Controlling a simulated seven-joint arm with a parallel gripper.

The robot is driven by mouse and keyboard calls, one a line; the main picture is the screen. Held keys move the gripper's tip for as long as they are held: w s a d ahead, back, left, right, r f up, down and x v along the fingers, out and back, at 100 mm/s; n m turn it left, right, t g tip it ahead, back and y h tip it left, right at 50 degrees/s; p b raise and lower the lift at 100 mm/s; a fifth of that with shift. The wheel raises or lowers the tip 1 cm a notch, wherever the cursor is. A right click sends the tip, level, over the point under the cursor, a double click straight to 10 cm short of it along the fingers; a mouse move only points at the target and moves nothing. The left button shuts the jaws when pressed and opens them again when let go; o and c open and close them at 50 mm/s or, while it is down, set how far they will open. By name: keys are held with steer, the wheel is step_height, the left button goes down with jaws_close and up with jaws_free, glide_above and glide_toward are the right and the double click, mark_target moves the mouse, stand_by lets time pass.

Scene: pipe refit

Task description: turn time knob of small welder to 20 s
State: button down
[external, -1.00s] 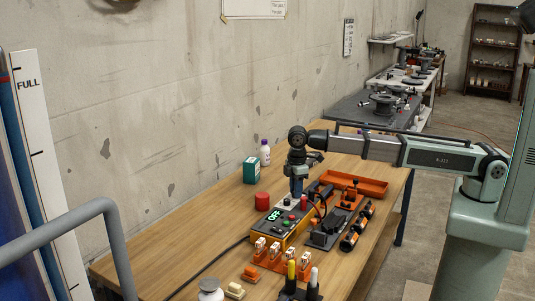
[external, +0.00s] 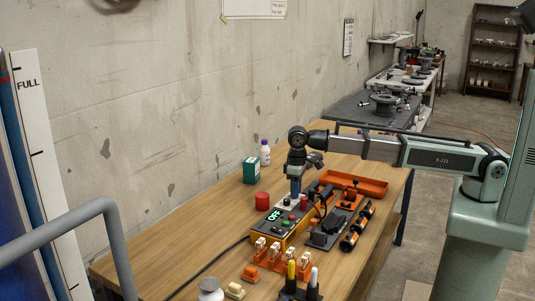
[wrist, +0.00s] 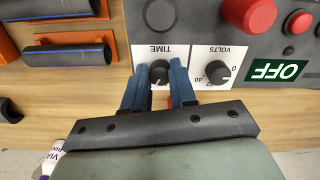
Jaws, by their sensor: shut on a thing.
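The small welder (external: 272,232) is an orange box with a dark top on the wooden bench, and its display reads OFF. In the wrist view its black time knob (wrist: 160,72) sits on a white plate marked TIME, upside down in this view. My gripper (wrist: 161,70) has its two blue fingers on either side of the time knob and is shut on it. In the external view my gripper (external: 296,186) points straight down at the welder's far end. The volts knob (wrist: 218,71) is just right of the fingers in the wrist view. The time scale is mostly hidden by the fingers.
A red button (wrist: 256,14) and the OFF display (wrist: 279,70) are on the welder panel. A red cylinder (external: 262,201), a green box (external: 251,170) and a white bottle (external: 265,153) stand left of my gripper. An orange tray (external: 358,183) lies behind right.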

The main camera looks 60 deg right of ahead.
stand_by(0.3)
steer(key=c, duration=0.9)
jaws_free()
steer(key=shift+r, duration=0.1)
step_height(320, 180, up, 14)
steer(key=shift+f, duration=0.15)
steer(key=shift+d+m, duration=0.1)
steer(key=shift+m, duration=0.2)
